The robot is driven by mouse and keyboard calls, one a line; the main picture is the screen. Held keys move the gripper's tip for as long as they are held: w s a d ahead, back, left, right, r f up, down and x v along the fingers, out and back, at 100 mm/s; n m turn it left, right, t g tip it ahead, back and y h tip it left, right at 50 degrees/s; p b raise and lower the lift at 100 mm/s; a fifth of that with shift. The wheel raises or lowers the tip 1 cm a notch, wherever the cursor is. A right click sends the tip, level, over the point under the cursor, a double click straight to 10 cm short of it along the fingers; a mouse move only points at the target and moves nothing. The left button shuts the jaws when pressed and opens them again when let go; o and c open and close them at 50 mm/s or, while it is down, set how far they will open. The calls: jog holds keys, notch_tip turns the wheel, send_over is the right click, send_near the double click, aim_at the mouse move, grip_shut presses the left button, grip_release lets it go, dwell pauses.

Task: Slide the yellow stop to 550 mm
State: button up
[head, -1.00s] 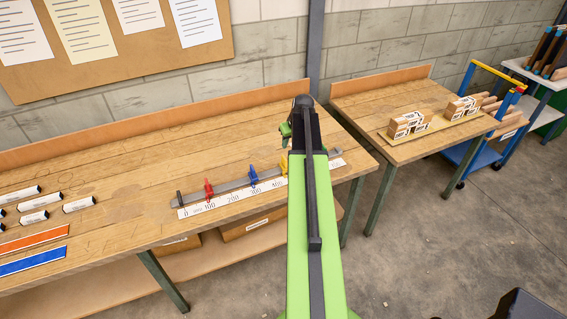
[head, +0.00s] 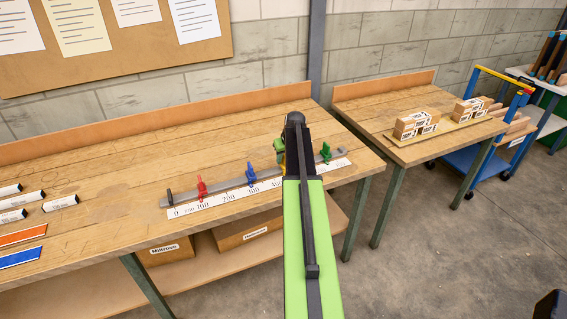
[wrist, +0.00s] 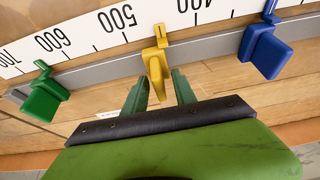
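My gripper (wrist: 160,82) is open. Its two green fingers stand on either side of the yellow stop's lower part, and I cannot tell whether either touches it. The white scale (wrist: 150,18) runs along the rail, with 600 and 700 toward the left in the wrist view. In the head view my gripper (head: 289,150) is over the rail and my arm mostly hides the yellow stop.
A green stop (wrist: 44,96) sits on the rail between 600 and 700. A blue stop (wrist: 266,50) is near 300. In the head view a red stop (head: 202,188) is near 100. The rail between the yellow and green stops is clear.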

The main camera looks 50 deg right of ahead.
jog(key=shift+c, duration=0.3)
grip_shut()
dwell(1.1)
